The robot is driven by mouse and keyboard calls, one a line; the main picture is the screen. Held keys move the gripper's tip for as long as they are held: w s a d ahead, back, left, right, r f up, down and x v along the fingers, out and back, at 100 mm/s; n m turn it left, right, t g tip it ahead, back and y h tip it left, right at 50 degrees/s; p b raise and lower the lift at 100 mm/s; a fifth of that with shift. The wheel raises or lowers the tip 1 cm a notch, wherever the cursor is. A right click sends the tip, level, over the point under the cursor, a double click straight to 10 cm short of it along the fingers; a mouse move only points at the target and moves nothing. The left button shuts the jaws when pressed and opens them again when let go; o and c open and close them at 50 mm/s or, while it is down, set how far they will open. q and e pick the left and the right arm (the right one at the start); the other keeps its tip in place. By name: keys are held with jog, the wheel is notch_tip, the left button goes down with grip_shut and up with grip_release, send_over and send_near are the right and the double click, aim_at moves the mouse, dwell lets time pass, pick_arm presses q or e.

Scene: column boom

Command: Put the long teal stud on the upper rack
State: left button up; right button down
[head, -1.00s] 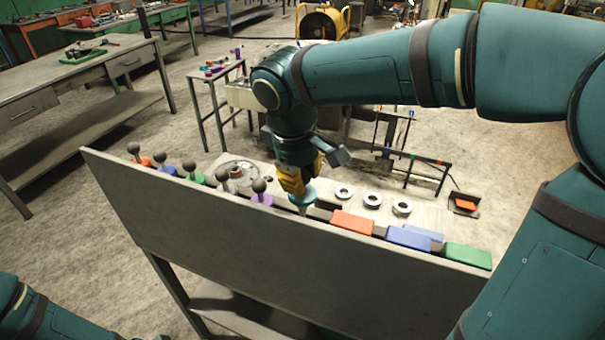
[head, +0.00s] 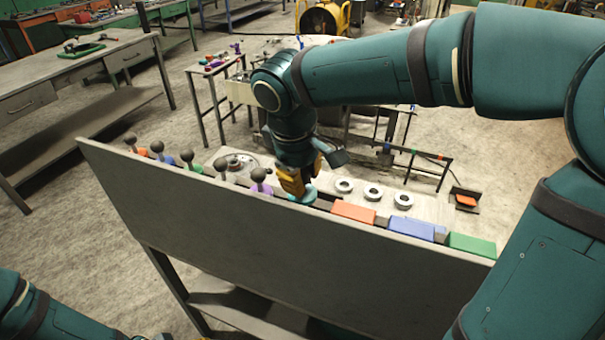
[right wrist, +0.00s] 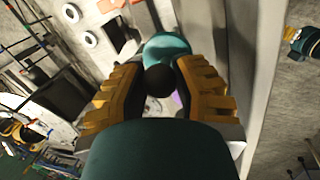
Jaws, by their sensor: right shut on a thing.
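My right gripper (head: 297,182) is over the row of pieces behind the grey upright panel. It is shut on a teal stud (head: 303,196). In the right wrist view, the stud's dark ball (right wrist: 159,80) sits between the yellow-padded fingers, with its round teal part (right wrist: 166,48) beyond. The stud's lower end is hidden behind the panel, so I cannot tell its length or whether it touches anything. A dark rack frame (head: 430,154) with coloured marks stands behind the bench; I cannot tell if it is the upper rack. My left gripper is out of view.
The grey panel (head: 250,235) fronts the bench. Ball-topped studs, including a purple one (head: 258,181), stand left of my gripper. Orange (head: 354,211), blue (head: 411,228) and green (head: 471,244) blocks lie right. Several pale rings (head: 373,193) lie behind.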

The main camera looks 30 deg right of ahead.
jog(key=shift+f+b, duration=1.3)
jog(key=shift+f, duration=0.6)
jog(key=shift+r, duration=0.1)
jog(key=c, duration=1.1)
grip_release()
jog(key=shift+r, duration=0.1)
jog(key=shift+r+p, duration=2.25)
jog(key=shift+r, duration=0.25)
jog(key=shift+r+p, duration=1.05)
jog(key=shift+r, duration=0.15)
